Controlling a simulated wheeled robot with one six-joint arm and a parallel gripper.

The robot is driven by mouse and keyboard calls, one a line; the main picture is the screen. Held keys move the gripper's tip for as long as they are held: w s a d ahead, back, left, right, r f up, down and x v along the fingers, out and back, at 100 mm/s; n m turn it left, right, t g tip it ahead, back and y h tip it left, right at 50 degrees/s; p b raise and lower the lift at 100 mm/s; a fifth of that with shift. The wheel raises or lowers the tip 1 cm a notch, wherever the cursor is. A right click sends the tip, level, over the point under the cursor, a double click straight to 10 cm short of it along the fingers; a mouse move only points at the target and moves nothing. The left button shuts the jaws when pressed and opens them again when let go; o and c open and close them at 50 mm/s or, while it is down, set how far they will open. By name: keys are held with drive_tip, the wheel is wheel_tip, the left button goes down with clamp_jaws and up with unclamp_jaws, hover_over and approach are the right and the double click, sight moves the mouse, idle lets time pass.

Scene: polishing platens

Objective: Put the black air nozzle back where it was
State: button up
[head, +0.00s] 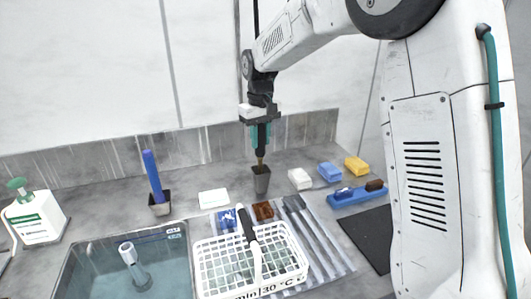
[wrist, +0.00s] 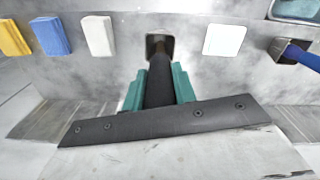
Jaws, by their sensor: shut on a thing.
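My gripper (head: 261,135) is shut on the black air nozzle (head: 261,146), with teal fingers on both sides of it. The nozzle is upright with its brass-coloured tip pointing down. Below it stands a small dark square holder (head: 261,181) on the counter near the back wall. The tip is at the holder's mouth; I cannot tell whether it is inside. In the wrist view the black nozzle (wrist: 158,84) runs between the teal fingers toward the holder's dark opening (wrist: 160,43), and its far end overlaps that opening.
A blue-handled tool (head: 153,174) stands in another holder at left. White (head: 300,179), blue (head: 330,172) and yellow (head: 356,166) blocks lie right of the nozzle's holder; a white block (head: 213,198) lies left. A white basket (head: 282,281) and sink (head: 78,270) are in front.

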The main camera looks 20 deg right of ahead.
sight(261, 149)
drive_tip(key=shift+f, duration=2.1)
drive_tip(key=o, duration=1)
